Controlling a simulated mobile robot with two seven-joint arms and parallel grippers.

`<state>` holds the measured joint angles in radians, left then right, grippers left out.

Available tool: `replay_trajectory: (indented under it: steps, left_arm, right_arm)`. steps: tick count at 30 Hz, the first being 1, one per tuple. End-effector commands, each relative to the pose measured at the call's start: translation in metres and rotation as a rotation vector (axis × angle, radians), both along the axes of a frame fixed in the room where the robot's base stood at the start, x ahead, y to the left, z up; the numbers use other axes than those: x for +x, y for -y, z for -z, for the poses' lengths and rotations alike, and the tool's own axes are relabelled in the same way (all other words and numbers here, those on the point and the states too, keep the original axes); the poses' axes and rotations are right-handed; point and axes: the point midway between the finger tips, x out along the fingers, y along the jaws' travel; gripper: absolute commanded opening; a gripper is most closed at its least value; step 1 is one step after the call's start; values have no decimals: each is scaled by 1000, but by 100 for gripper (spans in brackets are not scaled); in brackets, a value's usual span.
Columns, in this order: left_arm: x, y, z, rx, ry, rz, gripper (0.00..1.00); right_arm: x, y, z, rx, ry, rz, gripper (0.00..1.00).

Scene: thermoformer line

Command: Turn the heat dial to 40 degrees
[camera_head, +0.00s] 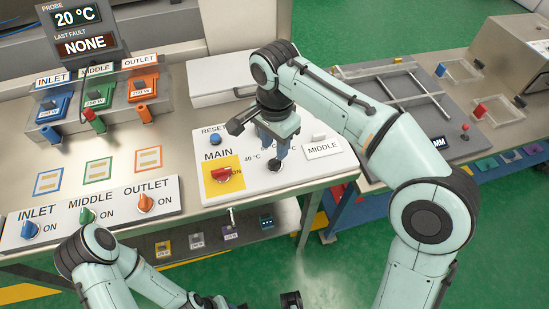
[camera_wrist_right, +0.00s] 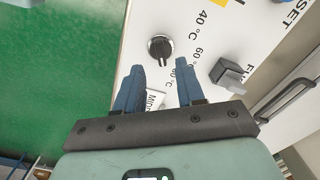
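The heat dial (camera_wrist_right: 160,48) is a round black knob with a pale rim on the white panel, with "40 °C" and "60 °C" printed beside it. In the wrist view its grip points down the picture, toward my gripper. In the head view the dial (camera_head: 275,165) is partly hidden below my right gripper (camera_head: 277,148). In the wrist view my right gripper (camera_wrist_right: 160,68) is open. Its two blue fingers are apart, with nothing between them, and appear just short of the dial. My left gripper is only partly visible at the bottom edge of the head view.
A red MAIN switch (camera_head: 222,174) on a yellow plate and a blue RESET button (camera_head: 215,141) are left of the dial. A grey switch (camera_wrist_right: 228,70) sits close to the dial. INLET, MIDDLE and OUTLET knobs (camera_head: 88,216) are on a panel farther left.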

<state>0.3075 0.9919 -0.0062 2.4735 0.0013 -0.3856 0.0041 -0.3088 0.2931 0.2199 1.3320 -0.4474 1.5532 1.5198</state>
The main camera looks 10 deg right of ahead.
Motion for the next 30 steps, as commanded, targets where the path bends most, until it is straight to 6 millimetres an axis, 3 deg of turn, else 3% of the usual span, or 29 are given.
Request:
replay_trajectory:
  steps: [3, 9, 20, 21, 24, 30]
  left_arm:
    - [-3, 0, 8, 0, -3, 0, 43]
    - [-4, 0, 12, 0, -4, 0, 43]
    - [-4, 0, 13, 0, -4, 0, 43]
    - [-4, 0, 13, 0, -4, 0, 43]
    - [-5, 0, 13, 0, -4, 0, 43]
    - [-5, 0, 13, 0, -4, 0, 43]
  right_arm:
    - [-1, 0, 25, -1, -3, 0, 38]
    - [0, 0, 47, -1, -1, 0, 38]
    - [0, 0, 52, 1, 1, 0, 38]
    - [0, 0, 52, 1, 1, 0, 35]
    - [0, 0, 52, 0, 0, 0, 2]
    - [0, 0, 52, 0, 0, -2, 0]
